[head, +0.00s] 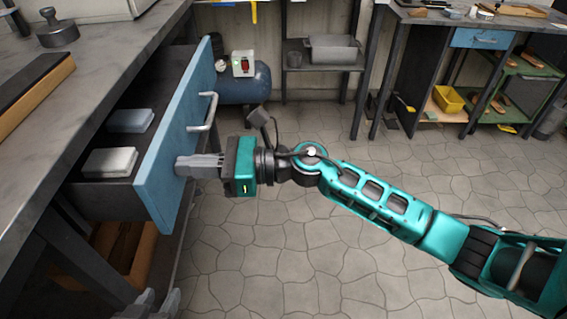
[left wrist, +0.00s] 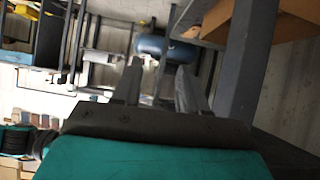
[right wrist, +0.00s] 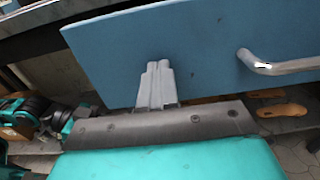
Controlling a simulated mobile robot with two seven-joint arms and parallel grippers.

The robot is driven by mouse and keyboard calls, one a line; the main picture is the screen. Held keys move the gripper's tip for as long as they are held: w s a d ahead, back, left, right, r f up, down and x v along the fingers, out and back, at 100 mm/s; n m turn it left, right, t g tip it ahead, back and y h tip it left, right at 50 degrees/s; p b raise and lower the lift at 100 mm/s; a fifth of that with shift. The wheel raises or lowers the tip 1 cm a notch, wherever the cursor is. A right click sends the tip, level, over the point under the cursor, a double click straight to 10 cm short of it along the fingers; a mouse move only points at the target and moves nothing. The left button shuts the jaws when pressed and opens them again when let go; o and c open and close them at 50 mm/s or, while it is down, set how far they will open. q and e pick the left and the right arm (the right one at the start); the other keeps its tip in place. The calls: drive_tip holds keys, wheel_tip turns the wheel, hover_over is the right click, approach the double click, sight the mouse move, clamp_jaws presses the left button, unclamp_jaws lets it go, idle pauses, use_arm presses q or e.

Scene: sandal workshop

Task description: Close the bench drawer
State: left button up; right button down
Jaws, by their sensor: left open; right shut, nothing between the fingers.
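The bench drawer, with a blue front (head: 172,150) and a silver bar handle (head: 204,112), stands pulled out from under the workbench (head: 110,58). Two pale blocks (head: 110,161) (head: 130,120) lie inside it. My right gripper (head: 180,166) is shut and empty, its fingertips at the lower near part of the drawer front, seemingly touching it. The right wrist view shows the closed fingers (right wrist: 157,75) against the blue front, with the handle (right wrist: 270,66) to their right. My left gripper (head: 158,304) is at the bottom edge of the head view; its fingers are apart and empty in the left wrist view (left wrist: 158,85).
A dark bench leg (head: 85,262) and an orange-brown box (head: 125,245) are below the drawer. A blue tank (head: 245,84) stands behind it. The paved floor (head: 300,240) in front is clear. A second bench with a yellow bin (head: 448,99) stands at the back right.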

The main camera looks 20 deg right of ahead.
sight(125, 168)
drive_tip(key=b+x, duration=0.1)
drive_tip(key=x, duration=1.1)
drive_tip(key=shift+f, duration=0.1)
drive_tip(key=shift+w+a+b, duration=0.1)
drive_tip(key=shift+a+b, duration=0.25)
use_arm(q)
drive_tip(key=shift+w+d+f, duration=0.15)
drive_tip(key=shift+d, duration=0.2)
use_arm(e)
drive_tip(key=shift+a+r, duration=0.1)
drive_tip(key=shift+r, duration=0.15)
use_arm(q)
drive_tip(key=shift+f, duration=0.1)
